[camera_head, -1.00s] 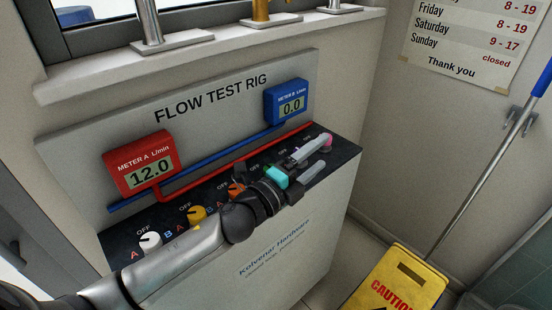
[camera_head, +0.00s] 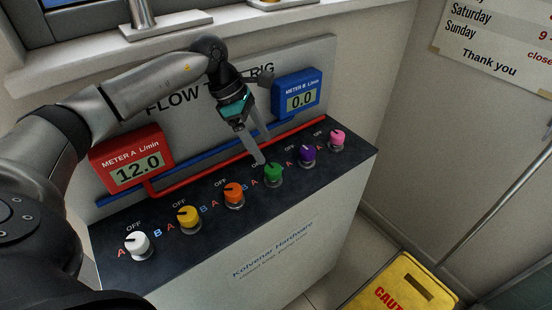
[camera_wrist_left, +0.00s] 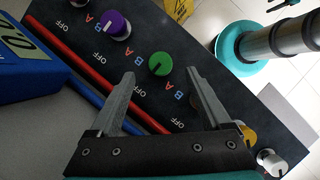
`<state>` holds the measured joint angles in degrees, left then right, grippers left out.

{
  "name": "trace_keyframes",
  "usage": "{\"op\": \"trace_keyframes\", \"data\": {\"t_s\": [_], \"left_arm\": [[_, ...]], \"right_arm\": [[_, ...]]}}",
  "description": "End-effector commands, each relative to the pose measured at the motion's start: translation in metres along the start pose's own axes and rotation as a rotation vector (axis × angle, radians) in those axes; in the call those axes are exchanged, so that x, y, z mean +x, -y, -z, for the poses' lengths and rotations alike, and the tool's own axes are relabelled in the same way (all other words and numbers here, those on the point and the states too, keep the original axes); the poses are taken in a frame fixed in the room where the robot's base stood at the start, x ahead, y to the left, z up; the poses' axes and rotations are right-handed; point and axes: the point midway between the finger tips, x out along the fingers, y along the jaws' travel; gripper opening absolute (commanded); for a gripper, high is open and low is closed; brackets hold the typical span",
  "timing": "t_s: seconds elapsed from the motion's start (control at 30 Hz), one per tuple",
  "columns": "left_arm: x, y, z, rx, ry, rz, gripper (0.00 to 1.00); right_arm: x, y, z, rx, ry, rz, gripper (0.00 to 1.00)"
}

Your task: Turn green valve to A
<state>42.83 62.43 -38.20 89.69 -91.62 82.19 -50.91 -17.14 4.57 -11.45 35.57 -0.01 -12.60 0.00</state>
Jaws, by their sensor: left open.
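The green valve (camera_head: 273,174) is a round knob on the dark sloped panel, between the orange and purple knobs. In the left wrist view the green valve (camera_wrist_left: 160,63) shows a dark pointer mark that seems to face its OFF label. Red A and blue B letters stand beside the knobs. My left gripper (camera_head: 265,157) is open and points down at the green valve from the wall side. In the wrist view its fingertips (camera_wrist_left: 161,73) lie on either side of the knob; whether they touch it I cannot tell. My right gripper is not in view.
White (camera_head: 137,245), yellow (camera_head: 188,217), orange (camera_head: 233,195), purple (camera_head: 307,156) and pink (camera_head: 337,140) knobs share the panel. Red meter A (camera_head: 133,160) reads 12.0; blue meter B (camera_head: 297,93) reads 0.0. Pipes run behind the knobs. A yellow caution sign (camera_head: 405,285) stands right.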

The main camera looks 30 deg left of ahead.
Motion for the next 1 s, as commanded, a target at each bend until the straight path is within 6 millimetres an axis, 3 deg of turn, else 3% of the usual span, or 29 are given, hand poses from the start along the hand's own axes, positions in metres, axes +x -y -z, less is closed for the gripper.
{"op": "trace_keyframes", "data": {"t_s": [0.13, 0.4, 0.6, 0.93, 1.0], "left_arm": [[0.004, 0.0, 0.008, 0.003, -0.031, 0.005, 0.81], [0.047, 0.001, 0.008, 0.002, -0.026, 0.006, 0.81], [0.068, 0.0, 0.008, 0.002, -0.025, 0.004, 0.81], [0.072, 0.0, 0.009, 0.002, -0.026, 0.003, 0.81], [0.072, 0.0, 0.008, 0.002, -0.025, 0.003, 0.75]], "right_arm": [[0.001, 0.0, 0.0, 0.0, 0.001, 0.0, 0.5], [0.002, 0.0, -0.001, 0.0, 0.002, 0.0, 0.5], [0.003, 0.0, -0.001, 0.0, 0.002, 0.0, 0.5], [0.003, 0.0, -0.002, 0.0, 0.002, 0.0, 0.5], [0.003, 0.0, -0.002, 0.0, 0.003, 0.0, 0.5]]}}
